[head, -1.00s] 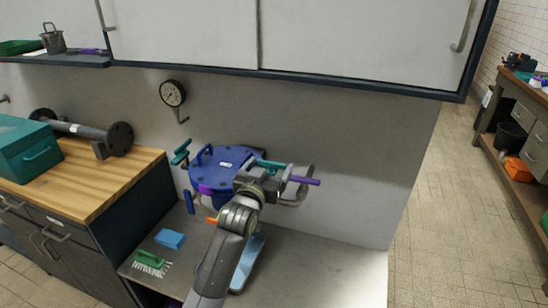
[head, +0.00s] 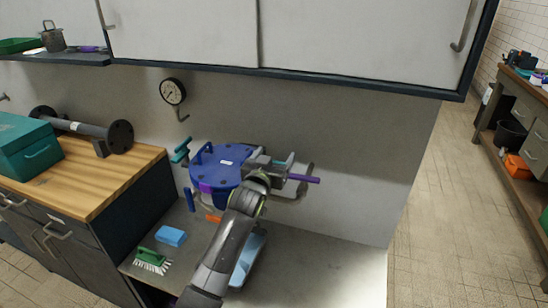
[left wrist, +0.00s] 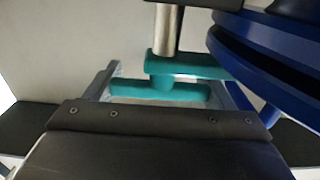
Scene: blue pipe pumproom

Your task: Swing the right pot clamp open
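The blue pot (head: 222,165) with its flat lid stands on the grey low counter. A teal clamp (head: 181,152) is at its left side. The right pot clamp, also teal, shows only in part (head: 289,161) behind my left gripper (head: 276,170). In the left wrist view the teal crossbar (left wrist: 160,91) lies between the spread fingers of my left gripper (left wrist: 172,92). A metal rod (left wrist: 166,30) rises from it, beside the blue rim (left wrist: 275,70). The fingers look open around the bar; contact cannot be told. My right gripper is out of view.
A purple handle (head: 304,178) sticks out right of the pot. A blue sponge (head: 170,236) and a green brush (head: 152,260) lie front left. A light blue tray (head: 249,258) lies below my arm. The wall cabinet (head: 350,40) hangs above; the counter's right side is clear.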

